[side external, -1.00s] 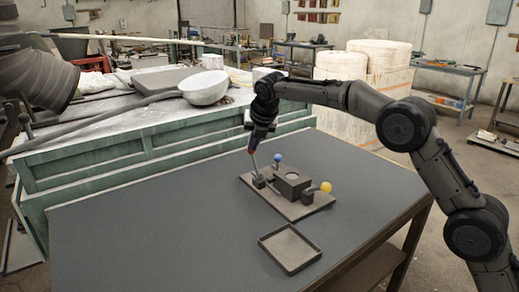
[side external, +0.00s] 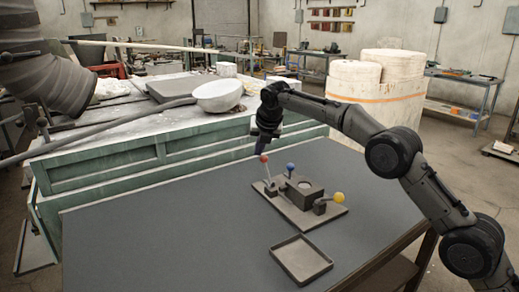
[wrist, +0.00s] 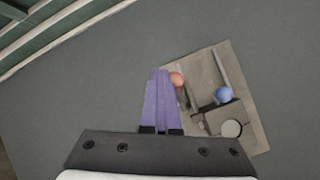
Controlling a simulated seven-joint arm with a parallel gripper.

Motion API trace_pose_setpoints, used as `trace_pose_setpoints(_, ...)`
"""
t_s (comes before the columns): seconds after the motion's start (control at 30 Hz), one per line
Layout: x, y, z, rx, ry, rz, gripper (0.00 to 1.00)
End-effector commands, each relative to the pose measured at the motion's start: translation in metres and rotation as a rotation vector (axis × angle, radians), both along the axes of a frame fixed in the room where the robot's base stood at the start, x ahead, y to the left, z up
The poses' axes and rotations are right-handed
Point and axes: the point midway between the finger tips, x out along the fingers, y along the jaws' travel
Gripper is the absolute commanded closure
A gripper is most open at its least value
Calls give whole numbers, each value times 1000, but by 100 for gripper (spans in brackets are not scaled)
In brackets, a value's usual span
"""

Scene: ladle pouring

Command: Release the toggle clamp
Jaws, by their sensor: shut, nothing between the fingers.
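The clamp fixture stands on a dark base plate (side external: 315,217). A clamp lever with a red knob (side external: 264,158) stands nearly upright, slightly tilted, at the plate's left end. A lever with a blue knob (side external: 290,166) stands behind the block. A yellow knob (side external: 339,197) sits low at the right. My gripper (side external: 261,149) is shut and empty, just above the red knob. In the wrist view its purple fingers (wrist: 160,74) are together, with the red knob (wrist: 177,79) close to their right; whether they touch is unclear. The blue knob (wrist: 223,95) lies farther right.
A block with a round recess (side external: 304,187) sits mid-plate. An empty shallow tray (side external: 276,250) lies in front on the dark table (side external: 170,240). The table's left side is clear. A green bench (side external: 110,175) with a white bowl (side external: 218,96) stands behind.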

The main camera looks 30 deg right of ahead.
Motion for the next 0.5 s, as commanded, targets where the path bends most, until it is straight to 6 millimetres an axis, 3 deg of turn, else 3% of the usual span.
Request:
trace_pose_setpoints(0.03,-1,-2,-7,-3,14,-3,100)
trace_pose_setpoints(0.27,-3,-1,-4,-3,16,-3,100)
trace_pose_setpoints(0.5,-21,5,30,-2,8,-1,100)
